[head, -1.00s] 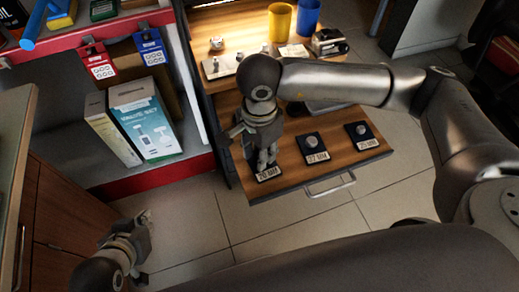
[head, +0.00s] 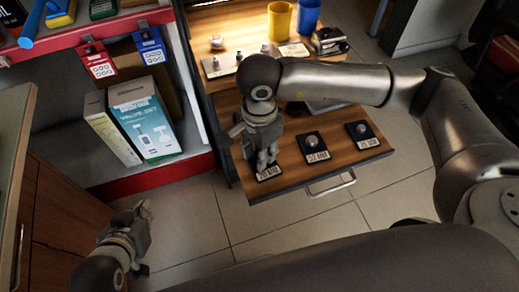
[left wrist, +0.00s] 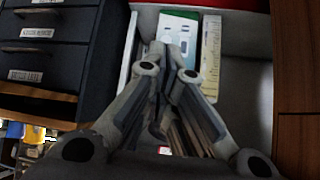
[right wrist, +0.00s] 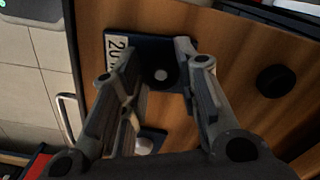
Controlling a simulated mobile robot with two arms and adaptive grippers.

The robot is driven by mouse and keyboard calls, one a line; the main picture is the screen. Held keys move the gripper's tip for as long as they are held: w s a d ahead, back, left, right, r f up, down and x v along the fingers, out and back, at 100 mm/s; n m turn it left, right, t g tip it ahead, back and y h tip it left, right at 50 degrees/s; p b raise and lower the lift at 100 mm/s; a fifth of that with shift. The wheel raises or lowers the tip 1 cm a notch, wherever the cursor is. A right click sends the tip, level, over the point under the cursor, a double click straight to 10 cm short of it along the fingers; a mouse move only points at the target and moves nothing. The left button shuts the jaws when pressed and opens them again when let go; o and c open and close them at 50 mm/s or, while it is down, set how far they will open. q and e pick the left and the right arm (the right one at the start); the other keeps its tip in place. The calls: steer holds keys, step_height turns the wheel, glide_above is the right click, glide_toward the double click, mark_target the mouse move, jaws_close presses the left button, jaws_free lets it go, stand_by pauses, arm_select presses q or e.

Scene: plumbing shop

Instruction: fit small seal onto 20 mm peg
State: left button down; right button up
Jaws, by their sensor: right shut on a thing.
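The 20 mm peg (right wrist: 161,75) stands on a dark square base (right wrist: 145,45) with a "20 MM" label at the drawer's left front. In the head view its label (head: 269,173) shows under my right gripper (head: 265,163). In the right wrist view my right gripper (right wrist: 158,72) points down over the peg, fingers on either side of it. It is shut on what seems to be the small seal, a dark shape around the peg's light top; whether it is seated I cannot tell. My left gripper (head: 143,212) is empty, its fingertips (left wrist: 168,52) close together.
A black disc (right wrist: 273,80) lies behind the 20 mm peg. Yellow (head: 280,21) and blue (head: 308,16) cups stand behind. A shelf with boxes (head: 144,115) is at left.

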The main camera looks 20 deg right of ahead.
steer(key=o, duration=0.4)
